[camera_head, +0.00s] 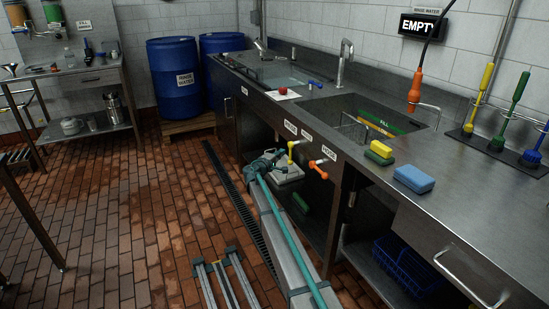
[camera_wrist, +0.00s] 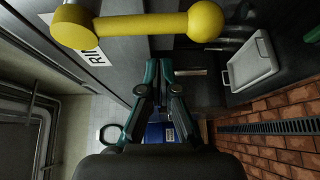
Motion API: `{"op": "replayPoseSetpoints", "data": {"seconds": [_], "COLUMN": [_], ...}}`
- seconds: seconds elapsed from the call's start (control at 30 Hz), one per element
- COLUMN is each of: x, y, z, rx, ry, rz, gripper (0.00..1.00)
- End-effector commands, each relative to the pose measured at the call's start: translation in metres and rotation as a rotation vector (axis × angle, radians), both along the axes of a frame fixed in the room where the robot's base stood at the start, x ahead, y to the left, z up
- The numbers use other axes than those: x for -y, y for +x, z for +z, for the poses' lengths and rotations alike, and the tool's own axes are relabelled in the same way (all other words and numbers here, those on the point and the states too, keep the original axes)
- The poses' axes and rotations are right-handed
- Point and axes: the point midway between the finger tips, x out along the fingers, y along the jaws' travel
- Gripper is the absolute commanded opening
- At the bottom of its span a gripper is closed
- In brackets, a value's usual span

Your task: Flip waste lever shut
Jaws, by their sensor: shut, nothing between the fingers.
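A yellow lever (camera_head: 291,150) with a ball end sits on the sink unit's front edge. In the wrist view, the yellow lever (camera_wrist: 140,27) lies large across the top, close to the camera, beside a label starting "RI". An orange lever (camera_head: 319,169) sits further right on the same front, pointing down and outward; it is not seen in the wrist view. I cannot read which lever is labelled waste. My gripper (camera_head: 278,156) is just left of the yellow lever, and its fingers show in the wrist view (camera_wrist: 160,82). It is shut and empty; contact with the lever cannot be told.
White labels (camera_head: 329,153) mark the front edge. A pale tray (camera_wrist: 252,66) sits on the shelf below. A sink (camera_head: 372,120), sponges (camera_head: 413,178) and brushes (camera_head: 479,97) are on the counter. Blue barrels (camera_head: 175,78) stand behind. The brick floor (camera_head: 125,215) to the left is mostly open.

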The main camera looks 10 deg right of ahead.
Motion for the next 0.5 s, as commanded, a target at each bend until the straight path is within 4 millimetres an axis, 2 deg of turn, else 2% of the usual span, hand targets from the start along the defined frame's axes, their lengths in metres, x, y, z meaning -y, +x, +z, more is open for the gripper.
{"op": "replayPoseSetpoints", "data": {"seconds": [0.03, 0.13, 0.5], "x": [0.004, 0.010, 0.015], "y": [-0.014, -0.023, -0.031], "z": [0.001, 0.001, 0.001], "rx": [0.000, 0.000, 0.000], "ry": [0.000, 0.000, 0.000], "rz": [0.000, 0.000, 0.000], "gripper": [0.00, 0.00, 0.00]}}
